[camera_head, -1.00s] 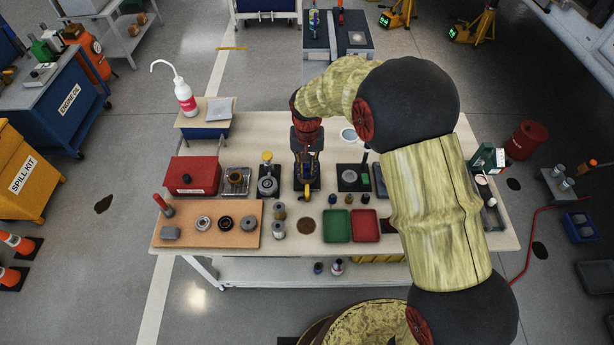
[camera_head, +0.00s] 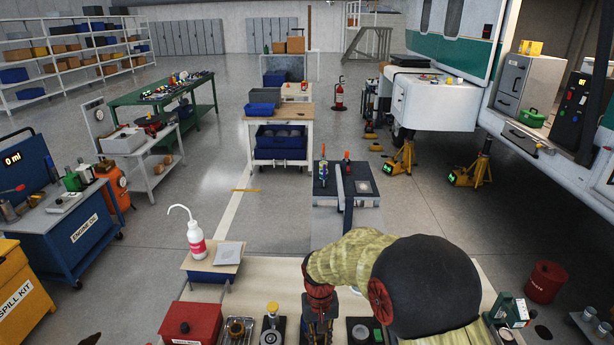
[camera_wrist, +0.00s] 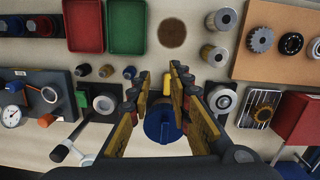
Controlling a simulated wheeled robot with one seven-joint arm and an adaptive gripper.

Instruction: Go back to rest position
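My gripper (camera_wrist: 162,76) points down over the workbench (camera_head: 270,274) in the wrist view, its two fingers spread apart. A round blue part (camera_wrist: 161,127) with a yellow piece (camera_wrist: 168,87) shows between the fingers; I see no finger closed on it. How far below the fingers it lies I cannot tell. In the head view my gripper (camera_head: 320,326) is at the bottom edge, with its fingertips out of sight. My arm bends over the bench from the right.
Green (camera_wrist: 127,27) and red (camera_wrist: 85,26) trays, a gauge block and several small metal parts surround my gripper. A red box (camera_head: 190,322) and wash bottle (camera_head: 196,238) stand left. A trolley (camera_head: 345,186) stands behind. Floor is open left of it.

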